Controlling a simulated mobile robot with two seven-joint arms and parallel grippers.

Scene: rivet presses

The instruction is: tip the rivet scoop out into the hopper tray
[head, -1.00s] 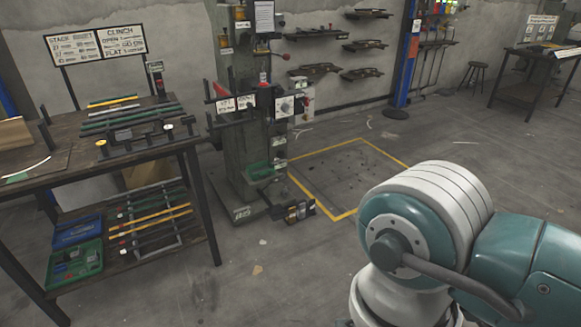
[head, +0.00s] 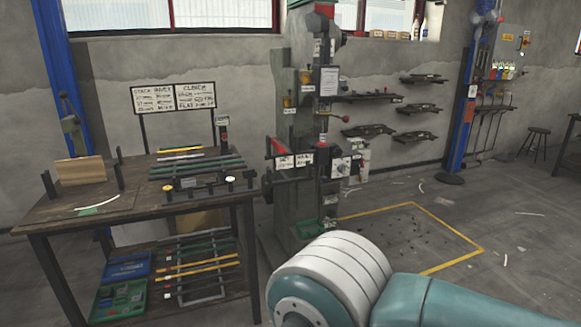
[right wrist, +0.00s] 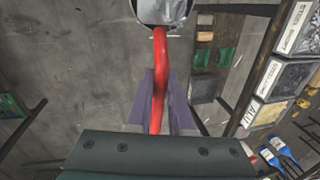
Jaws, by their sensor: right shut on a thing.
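In the right wrist view my right gripper (right wrist: 161,88), with purple fingers, is shut on the red handle of the rivet scoop (right wrist: 159,62). The metal scoop head lies beyond the fingertips and is cut by the top edge. I cannot tell what is in it. In the head view neither gripper shows.
A dark workbench (head: 100,207) with bars and signs stands left of the press (head: 295,120). A yellow-outlined floor area (head: 410,232) lies right of it.

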